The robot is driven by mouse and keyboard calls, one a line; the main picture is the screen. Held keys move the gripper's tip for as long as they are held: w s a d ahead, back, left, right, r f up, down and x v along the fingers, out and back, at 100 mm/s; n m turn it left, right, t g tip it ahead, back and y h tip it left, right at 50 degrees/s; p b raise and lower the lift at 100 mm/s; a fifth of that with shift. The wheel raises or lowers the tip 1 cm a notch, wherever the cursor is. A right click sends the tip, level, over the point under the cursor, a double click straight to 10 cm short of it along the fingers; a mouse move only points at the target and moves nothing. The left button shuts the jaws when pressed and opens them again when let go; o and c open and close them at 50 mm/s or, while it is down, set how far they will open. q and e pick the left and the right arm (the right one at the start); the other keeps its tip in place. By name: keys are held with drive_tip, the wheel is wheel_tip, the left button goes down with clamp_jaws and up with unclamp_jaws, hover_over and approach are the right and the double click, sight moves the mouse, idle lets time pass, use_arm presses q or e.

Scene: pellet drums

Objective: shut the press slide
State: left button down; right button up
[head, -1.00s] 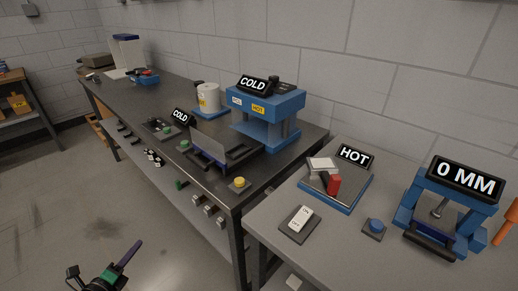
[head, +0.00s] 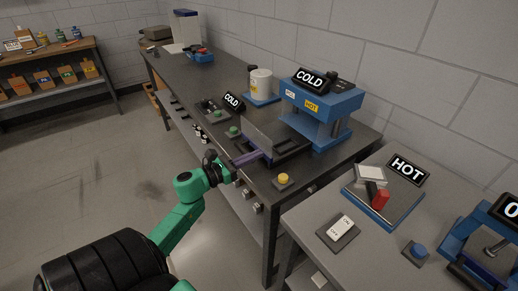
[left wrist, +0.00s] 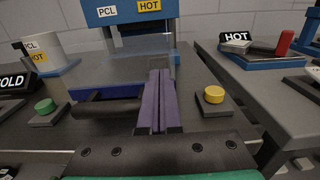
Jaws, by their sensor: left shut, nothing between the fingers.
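The blue press (head: 335,103) stands on the dark bench under a COLD sign; its blue body also shows in the left wrist view (left wrist: 110,13). Its slide (head: 287,146) is a dark plate that sticks out from the press toward the bench's front edge. In the left wrist view the slide (left wrist: 105,72) has a blue front edge and a black bar handle (left wrist: 105,109). My left gripper (head: 258,156) has its purple fingers together and empty at the slide's front. In the left wrist view the fingertips (left wrist: 159,78) overlap the slide beside the handle's right end; I cannot tell whether they touch.
A yellow button (head: 283,179) sits right of the slide and a green button (head: 233,129) left of it. A white pot (head: 261,80) stands behind. The nearer table (head: 305,207) holds a hot plate (head: 383,207) with a red block. Open floor lies left.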

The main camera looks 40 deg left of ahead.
use_arm(q)
drive_tip(key=shift+x, duration=0.95)
